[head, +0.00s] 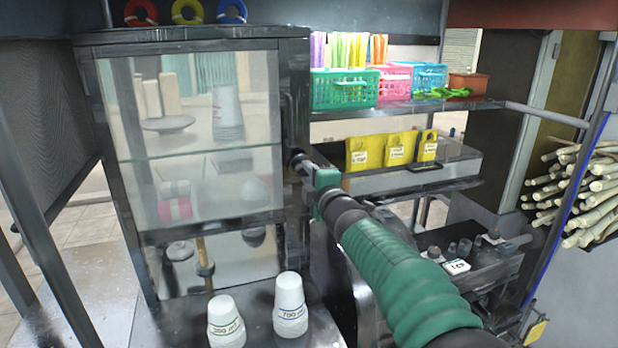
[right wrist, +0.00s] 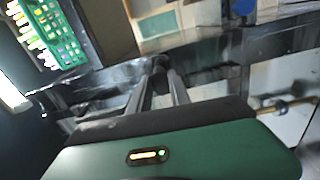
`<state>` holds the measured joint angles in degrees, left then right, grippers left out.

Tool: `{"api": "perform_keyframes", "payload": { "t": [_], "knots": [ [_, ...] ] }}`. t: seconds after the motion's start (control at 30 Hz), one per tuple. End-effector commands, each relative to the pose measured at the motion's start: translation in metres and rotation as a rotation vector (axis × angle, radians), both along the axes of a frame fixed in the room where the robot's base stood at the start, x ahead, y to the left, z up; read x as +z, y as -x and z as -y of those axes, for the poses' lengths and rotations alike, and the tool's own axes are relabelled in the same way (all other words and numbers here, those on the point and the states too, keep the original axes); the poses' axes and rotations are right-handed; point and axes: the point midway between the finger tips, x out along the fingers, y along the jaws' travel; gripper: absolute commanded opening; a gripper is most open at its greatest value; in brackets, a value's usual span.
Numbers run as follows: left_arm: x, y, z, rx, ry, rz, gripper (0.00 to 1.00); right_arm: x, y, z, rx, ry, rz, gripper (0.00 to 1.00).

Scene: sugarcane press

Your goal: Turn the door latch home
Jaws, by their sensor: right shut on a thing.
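A dark-framed cabinet with a glazed door (head: 195,140) stands at the left of the head view, and the door looks closed. My right gripper (head: 300,165) is at the right edge of the door frame, its arm coming from the lower right. In the right wrist view its two fingers (right wrist: 163,75) are shut on a small dark knob (right wrist: 160,64), which appears to be the door latch. The fingers hide most of the latch, so I cannot tell its angle. My left gripper is not in view.
Two stacks of white cups (head: 290,305) stand on the metal counter before the cabinet. Coloured baskets (head: 345,90) sit on a shelf behind. Yellow tags (head: 395,148) stand below them. A rack of cane (head: 590,195) is at the far right.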

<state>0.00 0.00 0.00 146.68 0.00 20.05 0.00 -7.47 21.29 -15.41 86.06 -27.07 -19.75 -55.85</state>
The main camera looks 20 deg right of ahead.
Motion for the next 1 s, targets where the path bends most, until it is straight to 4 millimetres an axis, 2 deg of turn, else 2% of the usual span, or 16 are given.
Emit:
{"api": "perform_keyframes", "payload": {
  "t": [0.03, 1.0],
  "knots": [
    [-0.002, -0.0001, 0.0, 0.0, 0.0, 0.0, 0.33, -0.0106, -0.0006, -0.0013, 0.0, 0.007, -0.019, 0.0],
    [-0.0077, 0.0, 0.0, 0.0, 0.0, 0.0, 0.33, -0.0097, -0.0008, -0.0013, 0.0, 0.058, -0.017, 0.0]
  ]
}}
